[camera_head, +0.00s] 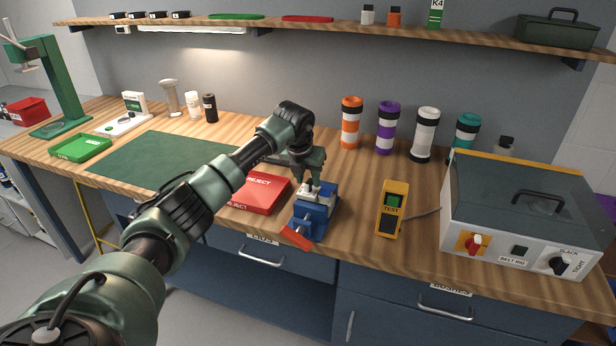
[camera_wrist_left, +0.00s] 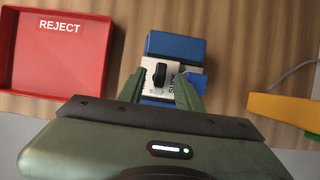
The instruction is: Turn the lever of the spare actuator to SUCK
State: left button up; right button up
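The spare actuator shows in the left wrist view as a pale block (camera_wrist_left: 149,82) with a black lever (camera_wrist_left: 160,74) on top and the word SUCK along its right side. It sits in a blue vise (camera_head: 316,212), also seen in the left wrist view (camera_wrist_left: 176,46). The lever lies roughly along the picture's vertical; its exact setting is too small to tell. My left gripper (camera_head: 312,186) points down over the vise. In the left wrist view its fingers (camera_wrist_left: 159,80) stand apart on either side of the lever, with gaps between. My right gripper is out of view.
A red REJECT tray (camera_head: 262,193) lies just left of the vise. A yellow TEST device (camera_head: 392,208) with a cable stands to the right, before the large belt rig box (camera_head: 490,247). Several banded tubes stand behind. The vise's orange handle (camera_head: 296,238) reaches the front edge.

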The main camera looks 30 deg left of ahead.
pick_arm(q)
jog(key=shift+w+f, duration=0.1)
jog(key=shift+f, duration=0.15)
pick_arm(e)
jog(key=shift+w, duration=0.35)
pick_arm(q)
grip_shut()
